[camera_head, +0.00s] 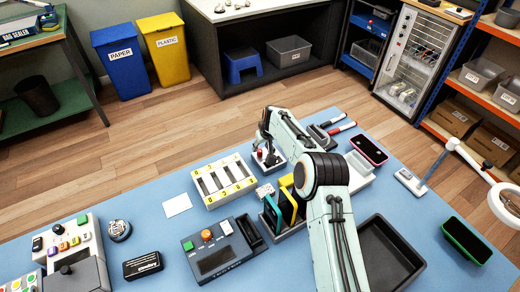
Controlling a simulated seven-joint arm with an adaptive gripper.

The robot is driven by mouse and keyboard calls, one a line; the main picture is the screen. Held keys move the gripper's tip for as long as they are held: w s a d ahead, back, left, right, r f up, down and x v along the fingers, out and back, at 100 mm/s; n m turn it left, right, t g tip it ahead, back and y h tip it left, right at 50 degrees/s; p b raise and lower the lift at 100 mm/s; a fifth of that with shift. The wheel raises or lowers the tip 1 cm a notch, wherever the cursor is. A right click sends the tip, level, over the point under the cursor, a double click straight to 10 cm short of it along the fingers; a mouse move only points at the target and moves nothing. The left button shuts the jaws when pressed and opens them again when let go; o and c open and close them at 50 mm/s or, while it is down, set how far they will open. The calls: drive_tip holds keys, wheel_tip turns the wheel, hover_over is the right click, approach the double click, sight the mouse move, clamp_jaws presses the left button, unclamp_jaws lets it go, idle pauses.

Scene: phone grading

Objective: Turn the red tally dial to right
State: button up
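A small red knob (260,152), which looks like the tally dial, stands on a small grey base near the middle of the blue table, just behind a white slotted tray. My gripper (266,142) is right at this base, pointing down, at the far end of my pale arm. The knob shows at the gripper's lower left. The fingers are too small and dark to tell whether they touch the knob or are open or shut. Which way the dial points cannot be made out.
The white slotted tray (224,183) and a dark device with an orange knob (206,235) stand in front. Coloured phones stand in a rack (284,232). A black tray (378,250) lies to the right. A pink-edged phone (369,150) and markers (342,128) lie behind my arm.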

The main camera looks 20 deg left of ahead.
sight(260, 151)
drive_tip(key=shift+x, duration=1.85)
clamp_jaws()
drive_tip(key=shift+m, duration=0.4)
drive_tip(key=m, duration=0.1)
drive_tip(key=m+h, duration=0.1)
drive_tip(key=m, duration=0.1)
drive_tip(key=shift+a+t+h, duration=0.1)
drive_tip(key=shift+t+h, duration=0.2)
drive_tip(key=shift+m+h, duration=0.7)
drive_tip(key=shift+m, duration=1.3)
